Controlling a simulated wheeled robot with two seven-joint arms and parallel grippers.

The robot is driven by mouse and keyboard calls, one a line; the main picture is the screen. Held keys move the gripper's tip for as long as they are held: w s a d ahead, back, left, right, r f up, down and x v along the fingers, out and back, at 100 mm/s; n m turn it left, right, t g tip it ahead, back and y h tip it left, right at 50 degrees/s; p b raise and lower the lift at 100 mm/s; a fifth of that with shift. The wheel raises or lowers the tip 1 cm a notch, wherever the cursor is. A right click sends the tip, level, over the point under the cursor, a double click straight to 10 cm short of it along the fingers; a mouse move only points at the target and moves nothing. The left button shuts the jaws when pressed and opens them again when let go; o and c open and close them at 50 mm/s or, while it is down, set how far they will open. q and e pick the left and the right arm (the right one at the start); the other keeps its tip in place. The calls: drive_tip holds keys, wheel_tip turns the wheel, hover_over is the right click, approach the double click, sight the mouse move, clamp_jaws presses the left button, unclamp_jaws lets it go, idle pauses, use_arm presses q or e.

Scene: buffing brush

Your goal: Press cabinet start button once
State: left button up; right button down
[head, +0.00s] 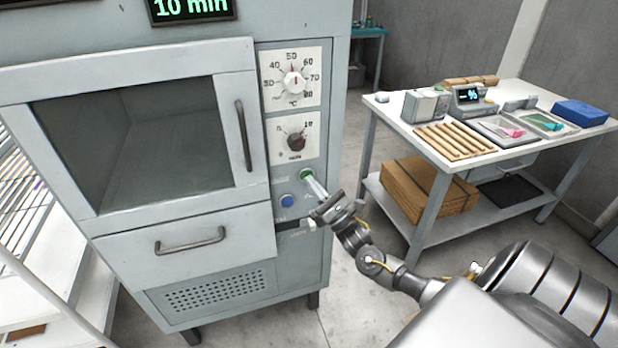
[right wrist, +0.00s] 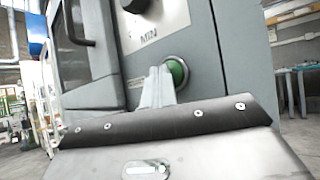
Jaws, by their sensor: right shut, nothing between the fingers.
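The grey cabinet (head: 220,40) stands at the left with its glass door and lower drawer closed. Its green start button (head: 306,175) is on the right-hand panel below the two dials, and it also shows in the right wrist view (right wrist: 176,72). A blue button (head: 287,201) is just below and left of it. My right gripper (head: 312,184) is shut and empty, with its fingertips at or very close to the green button. In the right wrist view the fingertips (right wrist: 158,76) overlap the button's left edge; I cannot tell whether they touch. My left gripper is not in view.
The display (head: 192,8) on the cabinet reads "10 min". The upper dial (head: 293,82) and the lower dial (head: 296,142) sit above the buttons. A white table (head: 395,108) with trays, wooden sticks and boxes stands at the right. Floor is clear between it and the cabinet.

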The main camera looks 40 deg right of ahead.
drive_tip(key=shift+s+a+p, duration=0.3)
drive_tip(key=shift+s+p, duration=0.2)
drive_tip(key=shift+s, duration=0.35)
drive_tip(key=s+p, duration=0.1)
drive_tip(key=s+a, duration=0.1)
drive_tip(key=s, duration=0.1)
drive_tip(key=s+p, duration=0.1)
drive_tip(key=shift+s+a+p, duration=0.3)
drive_tip(key=shift+s+p, duration=0.05)
idle(0.6)
